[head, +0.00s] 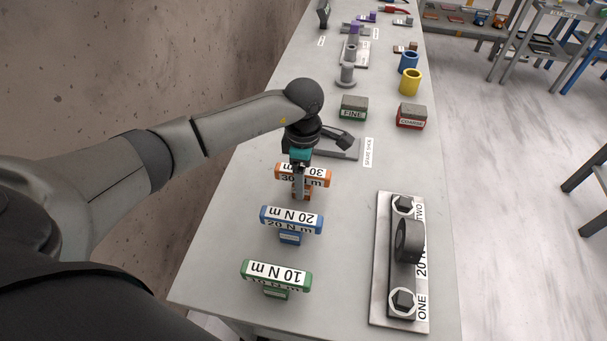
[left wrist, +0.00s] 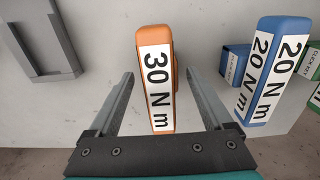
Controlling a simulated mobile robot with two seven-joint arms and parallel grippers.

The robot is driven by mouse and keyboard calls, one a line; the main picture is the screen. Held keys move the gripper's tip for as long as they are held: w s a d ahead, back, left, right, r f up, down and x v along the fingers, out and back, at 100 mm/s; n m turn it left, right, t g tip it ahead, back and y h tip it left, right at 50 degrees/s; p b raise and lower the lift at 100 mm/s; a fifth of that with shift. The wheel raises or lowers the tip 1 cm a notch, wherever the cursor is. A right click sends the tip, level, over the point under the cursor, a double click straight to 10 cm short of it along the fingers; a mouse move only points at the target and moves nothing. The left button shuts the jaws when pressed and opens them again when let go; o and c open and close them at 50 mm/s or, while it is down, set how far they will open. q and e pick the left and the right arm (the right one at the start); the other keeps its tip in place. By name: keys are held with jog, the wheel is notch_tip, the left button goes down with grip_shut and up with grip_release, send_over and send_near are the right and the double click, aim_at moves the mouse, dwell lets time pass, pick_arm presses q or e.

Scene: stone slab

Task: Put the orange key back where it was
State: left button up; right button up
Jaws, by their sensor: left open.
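The orange key (head: 316,178), labelled 30 N m, stands upright on the slab, at the far end of a row of keys. In the left wrist view the orange key (left wrist: 155,80) lies between the two fingers of my left gripper (left wrist: 160,105), with a gap on each side. My left gripper (head: 299,185) is open and reaches down at the orange key. The blue key (head: 291,220), labelled 20 N m, stands nearer, and the green key (head: 276,275), labelled 10 N m, stands nearest. My right gripper is not in view.
A grey tray labelled spare shoe (head: 345,150) lies just beyond the orange key. A plate with two bolts (head: 385,320) lies to the right. FINE (head: 354,107) and COARSE (head: 411,116) blocks and blue and yellow cups stand farther back. Bare slab lies between keys and plate.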

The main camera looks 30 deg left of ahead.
pick_arm(q)
notch_tip(320, 180, up, 12)
dwell(0.4)
jog(key=shift+r, duration=0.15)
